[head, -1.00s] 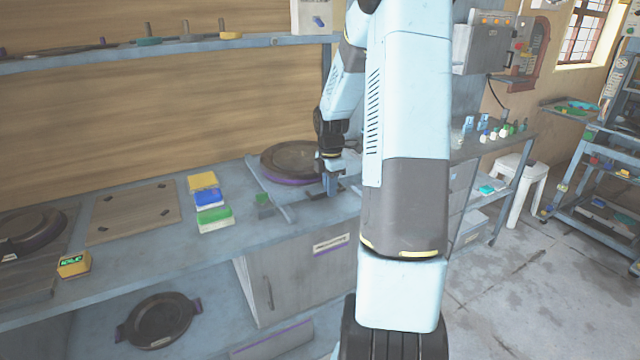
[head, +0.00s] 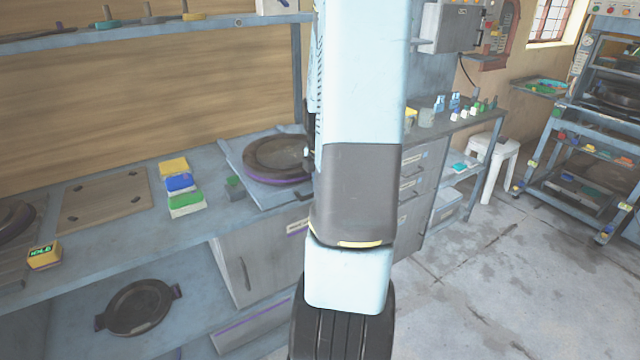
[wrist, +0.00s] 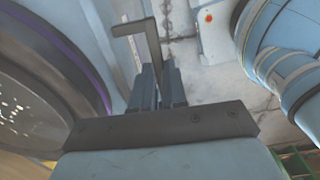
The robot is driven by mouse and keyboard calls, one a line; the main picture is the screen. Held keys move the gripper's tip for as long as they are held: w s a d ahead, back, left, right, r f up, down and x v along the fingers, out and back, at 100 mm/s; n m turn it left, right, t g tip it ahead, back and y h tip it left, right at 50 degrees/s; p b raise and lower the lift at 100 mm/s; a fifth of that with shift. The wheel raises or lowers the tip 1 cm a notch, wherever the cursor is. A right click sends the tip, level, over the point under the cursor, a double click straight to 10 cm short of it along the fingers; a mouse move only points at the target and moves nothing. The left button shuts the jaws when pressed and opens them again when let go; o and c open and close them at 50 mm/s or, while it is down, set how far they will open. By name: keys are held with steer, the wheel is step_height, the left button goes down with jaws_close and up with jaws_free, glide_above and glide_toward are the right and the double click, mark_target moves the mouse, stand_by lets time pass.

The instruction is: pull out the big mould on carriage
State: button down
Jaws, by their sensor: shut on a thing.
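The big mould (head: 262,155) is a dark round plate with a purple band round its side. It lies on its blue-grey carriage (head: 232,150) on the bench, left of my arm. In the wrist view the mould (wrist: 35,75) fills the left side. My gripper (wrist: 158,80) is shut on a dark angled handle (wrist: 137,27), which sticks up between its fingers. The mould is beside the gripper. In the head view my arm hides the gripper and the right end of the carriage.
A small green block (head: 235,188) stands just left of the carriage. Yellow, blue and green-white boxes (head: 180,183) lie further left. Another round mould (head: 138,307) is on the lower shelf. The floor (head: 460,290) at right is clear; a white stool (head: 492,160) stands beyond.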

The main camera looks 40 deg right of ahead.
steer(key=c, duration=1.2)
jaws_free()
steer(key=shift+o, duration=0.2)
steer(key=shift+r, duration=0.1)
step_height(320, 180, up, 14)
steer(key=shift+f, duration=0.2)
